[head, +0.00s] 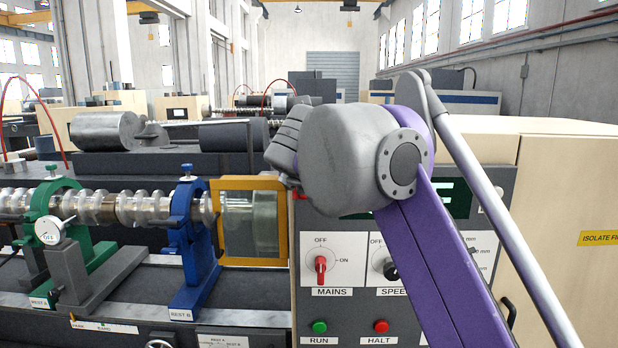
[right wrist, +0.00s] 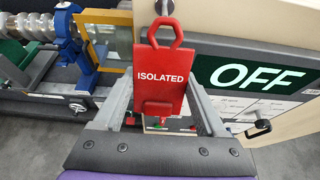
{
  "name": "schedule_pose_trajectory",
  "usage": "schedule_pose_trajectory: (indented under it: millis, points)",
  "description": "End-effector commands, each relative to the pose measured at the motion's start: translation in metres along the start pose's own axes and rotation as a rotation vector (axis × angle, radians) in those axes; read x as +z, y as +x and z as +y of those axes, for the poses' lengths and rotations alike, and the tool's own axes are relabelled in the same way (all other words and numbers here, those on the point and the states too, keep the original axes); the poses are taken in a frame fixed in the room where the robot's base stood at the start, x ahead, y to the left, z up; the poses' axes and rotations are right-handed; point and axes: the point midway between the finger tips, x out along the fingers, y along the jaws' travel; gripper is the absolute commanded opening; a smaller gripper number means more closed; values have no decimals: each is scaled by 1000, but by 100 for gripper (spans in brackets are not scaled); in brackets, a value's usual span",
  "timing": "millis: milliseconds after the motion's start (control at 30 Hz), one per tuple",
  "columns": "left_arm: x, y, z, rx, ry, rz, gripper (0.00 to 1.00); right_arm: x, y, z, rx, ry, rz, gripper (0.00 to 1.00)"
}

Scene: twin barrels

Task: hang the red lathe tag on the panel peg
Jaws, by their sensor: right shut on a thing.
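The red tag (right wrist: 166,72) reads ISOLATED and has a loop at its top. It stands upright in the right wrist view, between the fingers of my right gripper (right wrist: 159,106), which is shut on its lower part. In the head view my right gripper (head: 289,178) is in front of the control panel's upper left, mostly hidden by my wrist. Only a small red bit of the tag (head: 300,195) shows there. The control panel (head: 340,226) has a red mains switch (head: 320,268). My left gripper is not in view.
A yellow-framed guard (head: 223,262) stands just left of the panel. Beyond it are a blue rest (head: 198,250), a green rest (head: 45,215) and a shaft (head: 140,209). The display (right wrist: 255,75) reads OFF. A black handle (right wrist: 262,126) sticks out at right.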

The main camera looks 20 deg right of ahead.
Motion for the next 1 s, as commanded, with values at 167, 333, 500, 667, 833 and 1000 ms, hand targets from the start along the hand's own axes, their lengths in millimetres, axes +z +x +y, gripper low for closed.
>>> schedule_pose_trajectory:
  millis: [167, 333, 500, 667, 833, 1000]
  points:
    - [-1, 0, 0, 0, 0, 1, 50, 4, 11, -1, -1, 2, -1, 25]
    - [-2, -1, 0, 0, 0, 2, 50, 7, 20, 0, -1, 1, 0, 25]
    - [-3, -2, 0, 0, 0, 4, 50, 10, 30, -1, -1, 2, -1, 25]
    - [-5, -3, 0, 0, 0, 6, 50, 14, 39, 0, 0, 1, -1, 25]
    - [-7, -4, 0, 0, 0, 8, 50, 16, 48, 0, -1, 2, -1, 25]
    - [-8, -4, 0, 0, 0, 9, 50, 16, 55, -1, -1, 1, 0, 25]
